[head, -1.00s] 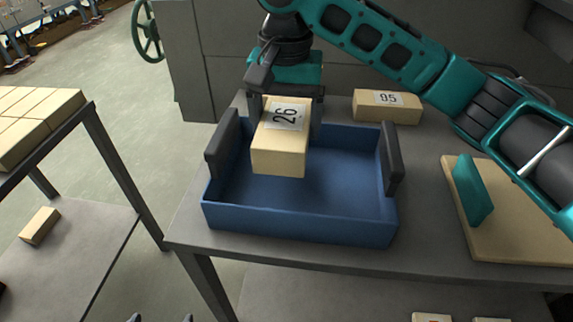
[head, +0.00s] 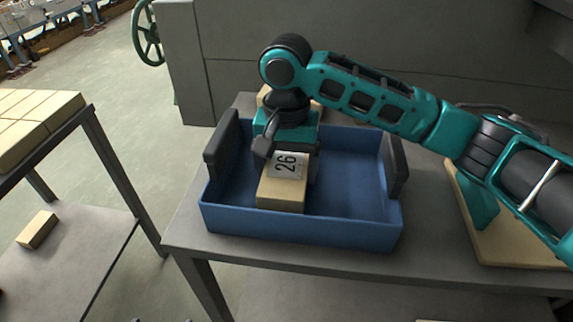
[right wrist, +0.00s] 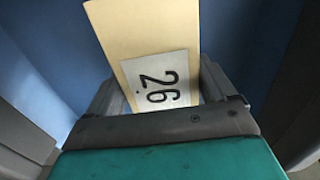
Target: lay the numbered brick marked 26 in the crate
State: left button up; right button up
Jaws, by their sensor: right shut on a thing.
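The numbered brick marked 26 (head: 281,193) is pale yellow with a white label on top. It is down inside the left part of the blue crate (head: 350,232), which has dark grey handles at its left and right ends. My right gripper (head: 288,165) is shut on the brick from behind and above. The right wrist view also shows the brick (right wrist: 142,35) between the fingers of the right gripper (right wrist: 165,105), with blue crate surfaces around it. Whether the brick touches the crate floor is hard to tell. My left gripper is not in view.
The crate stands on a grey table (head: 190,225). Another brick (head: 263,92) behind the crate is mostly hidden by my right arm. A table with several bricks (head: 35,115) is at left.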

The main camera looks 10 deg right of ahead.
aim_at(287, 165)
jog(key=o, duration=1)
jog(key=shift+f, duration=0.1)
jog(key=shift+o, duration=0.7)
jog(key=shift+r, duration=0.2)
notch_tip(287, 165, up, 12)
jog(key=p, duration=0.2)
jog(key=shift+s+f, duration=0.1)
jog(key=shift+f, duration=0.05)
